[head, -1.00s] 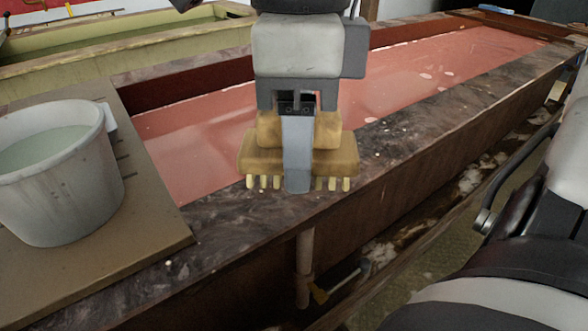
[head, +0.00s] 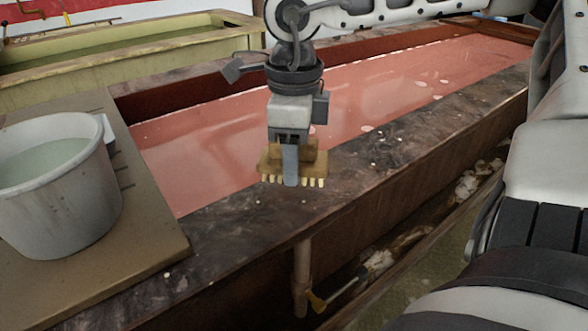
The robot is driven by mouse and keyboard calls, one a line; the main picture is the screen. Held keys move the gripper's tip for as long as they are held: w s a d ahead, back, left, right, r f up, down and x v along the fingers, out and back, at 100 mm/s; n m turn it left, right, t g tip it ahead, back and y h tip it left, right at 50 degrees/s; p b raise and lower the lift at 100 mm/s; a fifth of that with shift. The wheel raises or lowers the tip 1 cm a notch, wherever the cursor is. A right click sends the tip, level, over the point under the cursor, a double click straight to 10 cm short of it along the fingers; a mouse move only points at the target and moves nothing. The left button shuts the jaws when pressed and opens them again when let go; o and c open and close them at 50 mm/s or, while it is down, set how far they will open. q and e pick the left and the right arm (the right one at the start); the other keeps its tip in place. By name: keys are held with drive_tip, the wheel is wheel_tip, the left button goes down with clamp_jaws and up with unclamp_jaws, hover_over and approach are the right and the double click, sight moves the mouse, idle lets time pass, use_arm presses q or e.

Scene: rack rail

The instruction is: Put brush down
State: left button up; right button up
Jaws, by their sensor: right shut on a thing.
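The brush (head: 309,166) has a tan wooden body and pale bristle tufts pointing down. My right gripper (head: 290,172) is shut on it from above, with a grey finger across its near side. The brush is over the near dark rim (head: 235,220) of the trough. I cannot tell whether the bristles touch the rim. My left gripper is not in view.
The trough holds reddish liquid (head: 200,155). A white bucket (head: 70,225) stands on a brown board (head: 150,250) at the left. A yellowish trough (head: 180,55) is behind. A pipe with a yellow-handled valve (head: 316,300) is below the rim. The rim right of the brush is clear.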

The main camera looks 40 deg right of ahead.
drive_tip(key=shift+w+d+f, duration=0.15)
drive_tip(key=shift+f, duration=1.6)
drive_tip(key=shift+f+b, duration=0.15)
drive_tip(key=shift+b, duration=0.15)
drive_tip(key=o, duration=0.9)
wheel_tip(320, 180, up, 12)
drive_tip(key=shift+r+p, duration=0.2)
drive_tip(key=shift+p, duration=0.45)
